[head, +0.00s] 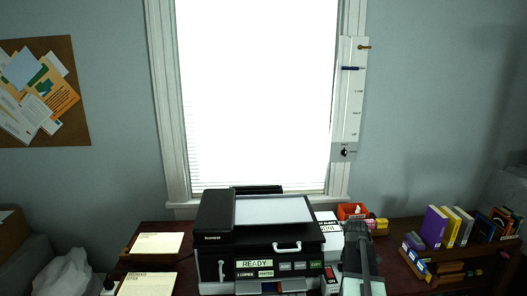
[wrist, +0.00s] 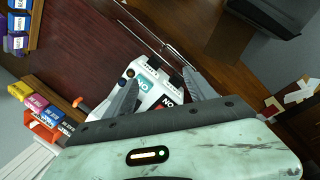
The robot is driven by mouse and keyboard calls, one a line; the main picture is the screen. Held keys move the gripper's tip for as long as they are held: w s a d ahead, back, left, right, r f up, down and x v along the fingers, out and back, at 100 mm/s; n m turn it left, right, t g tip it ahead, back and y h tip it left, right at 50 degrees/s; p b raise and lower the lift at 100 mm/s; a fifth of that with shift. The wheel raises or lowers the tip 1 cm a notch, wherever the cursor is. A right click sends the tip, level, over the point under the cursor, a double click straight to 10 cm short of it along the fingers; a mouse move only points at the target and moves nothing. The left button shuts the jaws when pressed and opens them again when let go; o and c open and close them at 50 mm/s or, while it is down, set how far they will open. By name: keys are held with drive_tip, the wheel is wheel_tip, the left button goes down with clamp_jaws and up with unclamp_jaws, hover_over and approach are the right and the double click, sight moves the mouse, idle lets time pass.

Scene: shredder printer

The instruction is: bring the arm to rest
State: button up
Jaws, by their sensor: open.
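My gripper (wrist: 160,80) is open in the wrist view, its two grey fingers spread apart. A white device with teal and red labels (wrist: 150,90) lies beyond and between the fingers; I cannot tell how far off it is, and nothing looks gripped. In the head view my arm (head: 361,262) rises at the lower right of the middle, just right of the black printer (head: 215,225). The fingers are hard to make out there.
The printer's panel reads READY. Paper trays (head: 158,243) lie left of it. A red bin (head: 352,211) stands behind my arm. Books (head: 435,226) and a wooden rack (head: 414,262) are at the right. Some brown desktop (head: 393,233) is bare between arm and books.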

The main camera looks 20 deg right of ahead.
drive_tip(key=a+f+m+b, duration=0.1)
drive_tip(key=a, duration=0.7)
drive_tip(key=w+a+f+m, duration=0.1)
drive_tip(key=a, duration=0.7)
drive_tip(key=w+a+f+m+y+b, duration=0.1)
drive_tip(key=a+m, duration=0.1)
drive_tip(key=a, duration=0.5)
drive_tip(key=shift+a+f+b, duration=0.35)
drive_tip(key=shift+a+f, duration=0.05)
drive_tip(key=s+a+m, duration=0.1)
drive_tip(key=a, duration=0.6)
drive_tip(key=s+a+f+m+y+b, duration=0.1)
drive_tip(key=s+a+m, duration=0.1)
drive_tip(key=a, duration=0.6)
drive_tip(key=shift+s+a+f+g, duration=0.25)
drive_tip(key=shift+f+g, duration=0.05)
drive_tip(key=shift+g, duration=0.1)
